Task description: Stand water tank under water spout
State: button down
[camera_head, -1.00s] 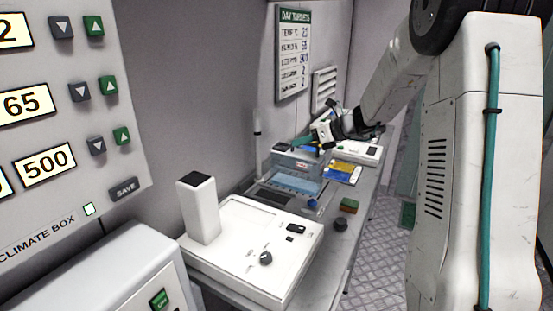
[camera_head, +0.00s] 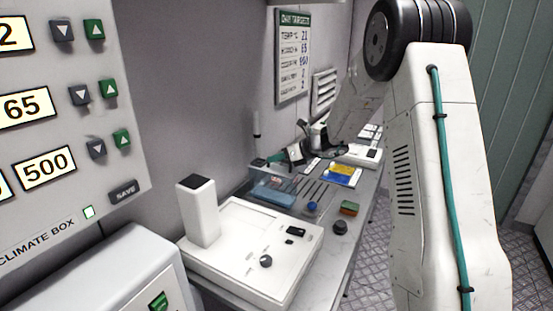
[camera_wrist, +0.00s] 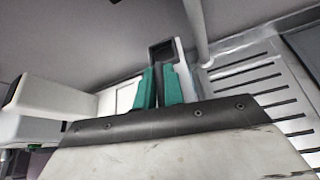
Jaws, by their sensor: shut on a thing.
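The water tank (camera_head: 272,190) is a see-through blue box near the wall on the bench in the head view. It stands close to the thin white upright pipe of the water spout (camera_head: 256,130). In the wrist view a pale pipe (camera_wrist: 195,30) runs up beyond my fingers. My gripper (camera_wrist: 159,86) has teal fingertips closed on a narrow grey part, with a dark square frame (camera_wrist: 163,48) just above, seemingly the tank's handle. In the head view my arm hides much of the gripper. Whether the tank's base touches the bench cannot be told.
A slotted grille (camera_wrist: 262,88) lies right of my fingers in the wrist view. A white device (camera_head: 250,252) with a knob and upright block stands in front. A blue-yellow card (camera_head: 342,174), a green-brown block (camera_head: 349,208) and a dark knob (camera_head: 340,227) lie to the right.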

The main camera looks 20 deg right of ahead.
jog(key=shift+f, duration=0.1)
jog(key=c, duration=1.5)
grip_release()
